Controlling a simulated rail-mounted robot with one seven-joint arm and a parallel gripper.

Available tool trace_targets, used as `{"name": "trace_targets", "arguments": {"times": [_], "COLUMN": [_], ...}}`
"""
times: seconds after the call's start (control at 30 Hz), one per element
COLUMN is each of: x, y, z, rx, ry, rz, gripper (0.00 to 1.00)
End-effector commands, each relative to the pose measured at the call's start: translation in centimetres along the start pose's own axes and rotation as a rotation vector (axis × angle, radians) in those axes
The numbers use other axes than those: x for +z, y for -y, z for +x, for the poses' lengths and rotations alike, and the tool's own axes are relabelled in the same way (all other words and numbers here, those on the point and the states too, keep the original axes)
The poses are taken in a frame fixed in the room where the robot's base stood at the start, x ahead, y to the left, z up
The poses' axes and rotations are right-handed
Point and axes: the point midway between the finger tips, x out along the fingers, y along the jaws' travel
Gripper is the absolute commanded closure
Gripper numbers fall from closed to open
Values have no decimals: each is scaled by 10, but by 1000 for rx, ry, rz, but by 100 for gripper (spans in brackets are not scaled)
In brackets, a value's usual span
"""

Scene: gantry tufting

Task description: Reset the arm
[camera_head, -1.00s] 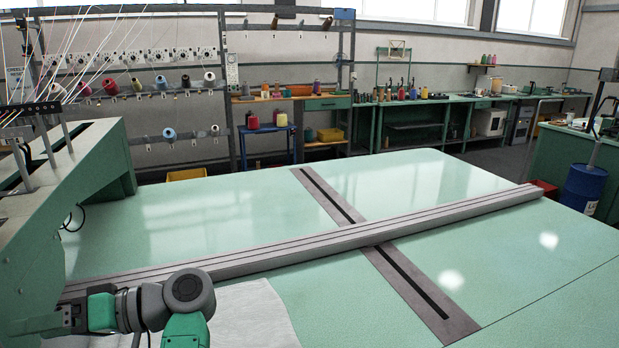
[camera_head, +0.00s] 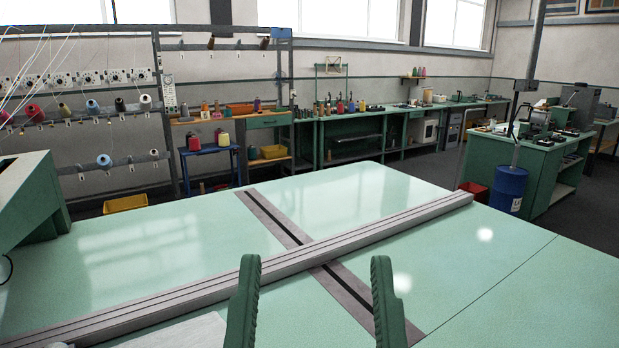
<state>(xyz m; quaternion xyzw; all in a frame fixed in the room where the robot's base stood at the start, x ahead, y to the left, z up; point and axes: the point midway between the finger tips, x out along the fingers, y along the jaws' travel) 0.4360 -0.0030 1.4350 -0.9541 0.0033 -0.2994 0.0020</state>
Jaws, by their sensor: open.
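My gripper (camera_head: 314,300) shows at the bottom centre of the head view. Its two green fingers stand upright and wide apart, with nothing between them. Behind the fingers, a long grey rail (camera_head: 170,305) runs diagonally across the pale green table (camera_head: 150,255). The rest of my arm is almost wholly out of view.
A dark slotted strip (camera_head: 268,218) crosses the table under the rail. A green machine (camera_head: 30,205) stands at the left edge. A blue drum (camera_head: 508,190) stands beyond the table's right side. Thread racks (camera_head: 90,120) and benches line the back wall. The tabletop is largely clear.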

Motion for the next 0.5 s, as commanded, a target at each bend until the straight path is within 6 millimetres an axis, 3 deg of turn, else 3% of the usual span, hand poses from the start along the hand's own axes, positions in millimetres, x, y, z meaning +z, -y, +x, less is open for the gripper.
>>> {"name": "trace_targets", "arguments": {"times": [0.03,0.5], "x": [-44,-236], "y": [1,6], "z": [31,167], "rx": [-2,-13], "ry": [1,7], "rz": [2,15], "gripper": [34,34]}}
